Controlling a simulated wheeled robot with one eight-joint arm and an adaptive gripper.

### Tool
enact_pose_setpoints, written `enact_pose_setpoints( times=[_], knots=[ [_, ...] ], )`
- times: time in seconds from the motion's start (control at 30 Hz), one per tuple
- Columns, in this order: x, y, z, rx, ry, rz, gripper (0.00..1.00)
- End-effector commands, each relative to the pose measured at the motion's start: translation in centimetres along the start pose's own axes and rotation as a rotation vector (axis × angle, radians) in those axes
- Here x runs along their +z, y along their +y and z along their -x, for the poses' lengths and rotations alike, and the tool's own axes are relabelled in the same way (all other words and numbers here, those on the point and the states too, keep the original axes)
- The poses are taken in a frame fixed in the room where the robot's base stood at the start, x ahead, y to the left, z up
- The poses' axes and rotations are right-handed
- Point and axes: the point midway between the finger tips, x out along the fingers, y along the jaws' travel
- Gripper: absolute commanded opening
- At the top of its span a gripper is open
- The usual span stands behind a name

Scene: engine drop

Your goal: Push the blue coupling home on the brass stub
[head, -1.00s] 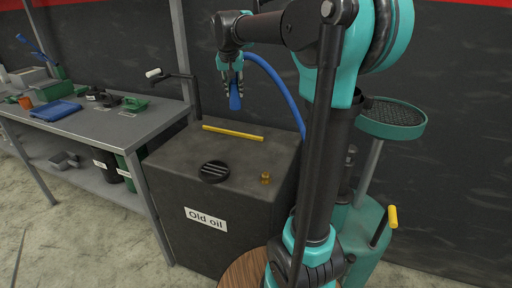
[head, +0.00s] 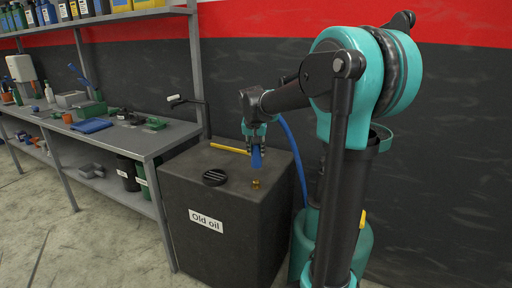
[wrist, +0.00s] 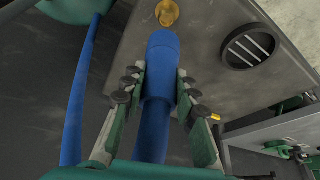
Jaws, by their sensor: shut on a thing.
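The blue coupling (wrist: 163,65) is the end of a blue hose and is held between the fingers of my gripper (wrist: 160,95). In the head view my gripper (head: 256,145) points down with the coupling (head: 257,160) below its fingers. The brass stub (head: 256,184) stands on top of the dark Old oil tank (head: 215,245). The coupling is above the stub and apart from it in the head view. In the wrist view the stub (wrist: 167,13) shows just beyond the coupling's open end; the exact gap is hard to tell.
A round black slotted cap (head: 214,177) and a yellow bar (head: 230,148) are on the tank top. The blue hose (head: 295,155) arches down behind the tank. A grey workbench (head: 150,139) with tools stands left. A teal drum (head: 345,245) stands right of the tank.

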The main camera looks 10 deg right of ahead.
Motion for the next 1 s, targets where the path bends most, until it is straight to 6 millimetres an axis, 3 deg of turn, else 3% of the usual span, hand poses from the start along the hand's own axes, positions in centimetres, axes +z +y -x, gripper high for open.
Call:
enact_pose_setpoints(
  times=[0.43,1.0],
  knots=[
    [0.2,0.0,-0.6,0.000,0.000,0.000,0.00],
    [2.1,0.0,-5.2,0.000,0.000,0.000,0.00]
  ],
)
